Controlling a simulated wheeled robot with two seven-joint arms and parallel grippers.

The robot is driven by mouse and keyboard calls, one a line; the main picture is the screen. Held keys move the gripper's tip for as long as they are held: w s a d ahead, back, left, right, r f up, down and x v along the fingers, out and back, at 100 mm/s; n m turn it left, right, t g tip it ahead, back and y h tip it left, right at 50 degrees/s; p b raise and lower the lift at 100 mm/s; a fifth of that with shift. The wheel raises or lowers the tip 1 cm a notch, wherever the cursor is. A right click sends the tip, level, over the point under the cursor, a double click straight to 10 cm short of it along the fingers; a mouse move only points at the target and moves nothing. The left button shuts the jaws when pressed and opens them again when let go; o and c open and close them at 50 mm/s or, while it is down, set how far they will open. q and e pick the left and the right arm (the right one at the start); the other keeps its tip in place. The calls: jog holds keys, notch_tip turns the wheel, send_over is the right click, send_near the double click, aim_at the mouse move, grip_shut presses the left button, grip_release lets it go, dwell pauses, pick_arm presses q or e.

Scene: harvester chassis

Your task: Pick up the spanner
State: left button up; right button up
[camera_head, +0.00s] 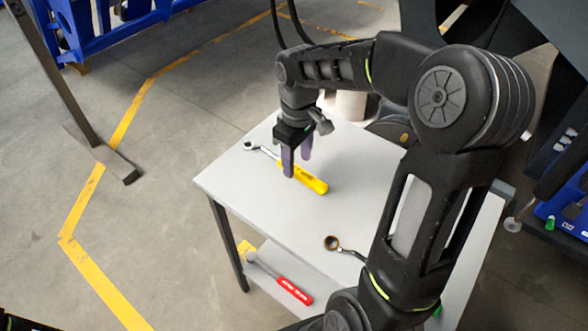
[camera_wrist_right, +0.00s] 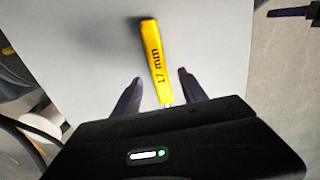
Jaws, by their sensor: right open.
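The spanner has a yellow handle (camera_head: 309,180) and a metal shaft ending in a ring (camera_head: 250,145). It lies on the light grey table top (camera_head: 235,185). My right gripper (camera_head: 298,168) is open and points down over the spanner, near where the shaft meets the handle. In the right wrist view the yellow handle (camera_wrist_right: 153,55), marked "17 mm", runs between the two spread fingers of my right gripper (camera_wrist_right: 160,76). A gap shows on each side of it. The metal end is hidden there by the gripper body.
A red-handled hammer (camera_head: 295,291) lies on the lower shelf. A white cylinder (camera_head: 350,105) stands behind the table. The table's left part is clear.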

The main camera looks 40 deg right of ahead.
notch_tip(320, 180, down, 3)
jog(key=shift+r, duration=0.1)
dwell(0.6)
grip_shut()
dwell(0.3)
dwell(0.9)
